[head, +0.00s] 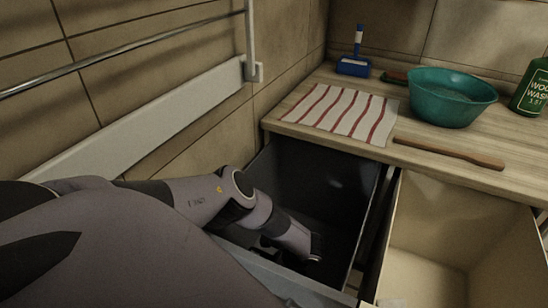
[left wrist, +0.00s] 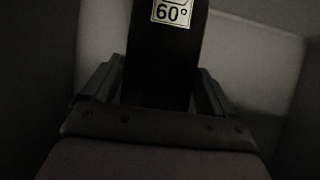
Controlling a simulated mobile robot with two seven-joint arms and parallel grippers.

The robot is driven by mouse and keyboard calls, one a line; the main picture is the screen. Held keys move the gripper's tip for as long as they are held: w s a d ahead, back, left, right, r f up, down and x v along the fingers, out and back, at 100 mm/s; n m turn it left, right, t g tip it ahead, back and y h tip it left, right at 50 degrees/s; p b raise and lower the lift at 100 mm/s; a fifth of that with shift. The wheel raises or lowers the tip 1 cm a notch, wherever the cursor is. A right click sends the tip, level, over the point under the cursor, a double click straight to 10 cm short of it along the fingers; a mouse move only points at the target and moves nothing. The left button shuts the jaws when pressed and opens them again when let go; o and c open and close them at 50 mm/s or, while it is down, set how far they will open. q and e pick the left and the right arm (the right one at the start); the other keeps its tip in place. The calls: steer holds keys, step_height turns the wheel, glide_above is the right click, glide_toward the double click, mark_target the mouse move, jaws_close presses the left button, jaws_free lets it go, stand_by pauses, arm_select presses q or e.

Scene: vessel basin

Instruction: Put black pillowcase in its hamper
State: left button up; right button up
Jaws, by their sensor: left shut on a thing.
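The black pillowcase (left wrist: 160,60) shows in the left wrist view as a black strip with a white "60°" label (left wrist: 172,12). It sits between the two fingers of my left gripper (left wrist: 157,88), which is shut on it. In the head view my left arm reaches down into the dark grey hamper (head: 318,180), and the gripper (head: 312,252) is inside, low between its walls. The pillowcase is hard to make out there against the dark interior. A cream hamper (head: 430,235) stands to the right of the dark one. My right gripper is not in view.
A wooden counter (head: 445,140) behind the hampers holds a striped cloth (head: 345,112), a teal basin (head: 450,97), a wooden stick (head: 450,152), a blue brush (head: 354,64) and a green bottle (head: 531,90). A metal rail (head: 130,55) runs along the left wall.

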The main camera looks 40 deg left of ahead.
arm_select(q)
steer(key=o, duration=1.5)
steer(key=shift+r+p, duration=0.35)
steer(key=shift+r, duration=0.1)
steer(key=p+v, duration=0.2)
steer(key=v, duration=1)
steer(key=shift+r+p, duration=0.1)
steer(key=shift+p, duration=0.3)
steer(key=shift+w, duration=0.1)
